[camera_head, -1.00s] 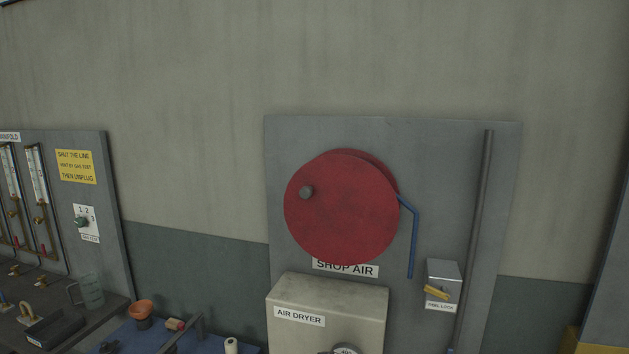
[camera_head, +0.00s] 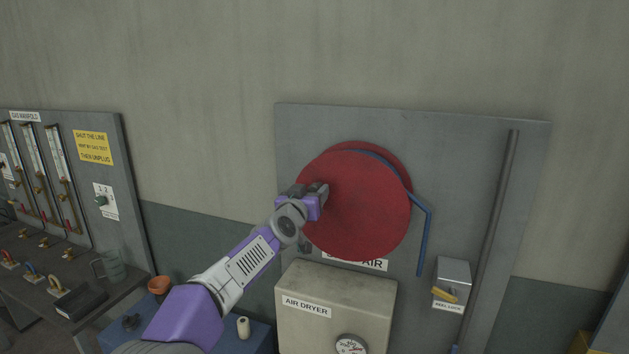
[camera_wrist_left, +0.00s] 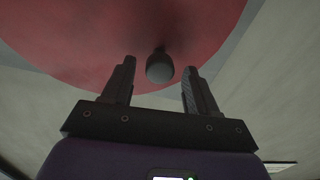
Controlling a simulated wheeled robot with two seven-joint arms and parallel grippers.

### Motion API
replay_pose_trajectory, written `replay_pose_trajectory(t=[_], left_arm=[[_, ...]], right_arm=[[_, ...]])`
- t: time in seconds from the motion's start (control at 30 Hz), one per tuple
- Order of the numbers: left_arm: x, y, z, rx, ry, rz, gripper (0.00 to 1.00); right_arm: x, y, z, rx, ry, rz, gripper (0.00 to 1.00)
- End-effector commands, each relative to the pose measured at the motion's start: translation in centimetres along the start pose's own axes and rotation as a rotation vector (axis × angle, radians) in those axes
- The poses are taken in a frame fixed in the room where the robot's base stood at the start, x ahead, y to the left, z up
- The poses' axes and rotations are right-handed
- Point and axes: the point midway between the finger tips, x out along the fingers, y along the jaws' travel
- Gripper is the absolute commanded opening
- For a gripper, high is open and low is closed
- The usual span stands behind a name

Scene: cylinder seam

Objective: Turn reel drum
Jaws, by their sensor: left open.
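The red reel drum (camera_head: 365,215) is mounted on a grey wall panel (camera_head: 470,150), with a blue hose (camera_head: 425,235) hanging from its right side. My left gripper (camera_head: 323,191) is at the left part of the drum's front face and hides the crank knob in the head view. In the left wrist view, the dark round knob (camera_wrist_left: 160,67) stands out from the red face (camera_wrist_left: 90,45) between the two fingertips. The fingers are apart, and I see a gap on each side of the knob. My right gripper is not in view.
A beige air dryer box (camera_head: 335,310) with a gauge (camera_head: 351,345) stands below the drum. A reel lock box (camera_head: 452,275) with a yellow lever (camera_head: 445,295) is at lower right, near a vertical pipe (camera_head: 487,240). A gas manifold board (camera_head: 95,215) is at left.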

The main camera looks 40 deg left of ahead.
Motion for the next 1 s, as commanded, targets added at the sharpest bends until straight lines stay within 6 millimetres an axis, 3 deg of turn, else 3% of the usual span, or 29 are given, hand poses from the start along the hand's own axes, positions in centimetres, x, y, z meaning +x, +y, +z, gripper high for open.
replay_pose_trajectory(t=[0.2, 0.57, 0.93, 1.0], left_arm=[[2.1, 0.1, -0.1, -0.002, 0.0, 0.002, 0.58], [2.5, 0.1, 0.1, 0.0, 0.0, 0.001, 0.58], [2.5, 0.0, 0.1, 0.0, 0.0, 0.001, 0.03], [2.5, 0.0, 0.1, 0.0, -0.001, 0.001, 0.0]], right_arm=[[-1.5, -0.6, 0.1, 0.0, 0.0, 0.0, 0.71], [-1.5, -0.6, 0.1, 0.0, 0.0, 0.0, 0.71], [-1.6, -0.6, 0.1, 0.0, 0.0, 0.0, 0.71], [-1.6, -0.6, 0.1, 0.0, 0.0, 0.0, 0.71]])
